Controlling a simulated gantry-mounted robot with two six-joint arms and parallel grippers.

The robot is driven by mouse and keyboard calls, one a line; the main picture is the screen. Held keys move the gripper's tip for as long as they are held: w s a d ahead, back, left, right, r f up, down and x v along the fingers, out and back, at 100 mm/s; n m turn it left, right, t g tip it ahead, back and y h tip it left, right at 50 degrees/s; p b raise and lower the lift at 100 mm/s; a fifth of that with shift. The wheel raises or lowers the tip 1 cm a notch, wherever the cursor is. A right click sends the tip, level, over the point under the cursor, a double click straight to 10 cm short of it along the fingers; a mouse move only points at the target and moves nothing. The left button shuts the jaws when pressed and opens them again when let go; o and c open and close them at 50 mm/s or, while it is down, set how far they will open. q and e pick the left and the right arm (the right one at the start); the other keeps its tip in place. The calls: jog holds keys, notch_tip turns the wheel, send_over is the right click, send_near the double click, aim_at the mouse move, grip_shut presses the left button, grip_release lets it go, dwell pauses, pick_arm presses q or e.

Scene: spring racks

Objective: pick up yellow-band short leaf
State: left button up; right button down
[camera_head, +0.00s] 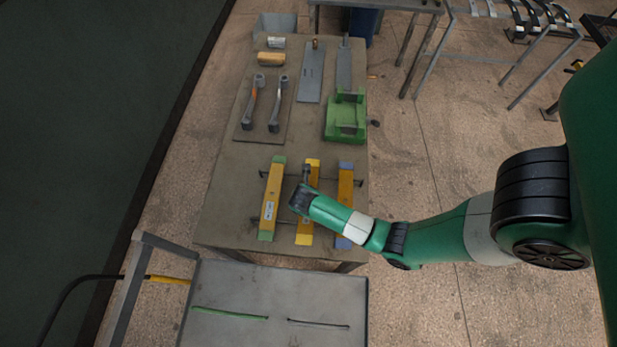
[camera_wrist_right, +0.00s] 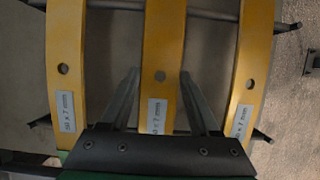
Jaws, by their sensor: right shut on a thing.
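Three orange-yellow leaves lie side by side on a rack on the table. The middle one, the yellow-band short leaf (camera_head: 304,239), has yellow ends. My right gripper (camera_head: 306,182) is over its middle, and my wrist hides part of it in the head view. In the right wrist view the yellow-band leaf (camera_wrist_right: 161,40) runs between the two fingers of my right gripper (camera_wrist_right: 160,76), with one finger on each side. The gripper is shut on this leaf. The leaf still lies in line with its neighbours. My left gripper is out of view.
A green-ended leaf (camera_head: 270,203) lies to the left and a blue-ended leaf (camera_head: 345,191) to the right, both close. Dark rack bars (camera_wrist_right: 212,16) pass under the leaves. A green fixture (camera_head: 337,128) stands farther back. A grey tray (camera_head: 240,335) is at the front.

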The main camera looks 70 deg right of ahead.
jog(key=shift+r, duration=0.2)
jog(key=shift+r, duration=0.25)
jog(key=r, duration=0.1)
jog(key=r+p, duration=0.1)
jog(key=r, duration=0.1)
jog(key=shift+s+a+r+p, duration=0.15)
jog(key=shift+a+r+p, duration=0.05)
jog(key=shift+r+p, duration=0.1)
jog(key=s+a+r+p, duration=0.4)
jog(key=s+a+r, duration=0.4)
jog(key=s+a, duration=0.1)
jog(key=shift+s+a+r, duration=0.2)
jog(key=shift+a+r, duration=0.05)
jog(key=shift+r, duration=0.1)
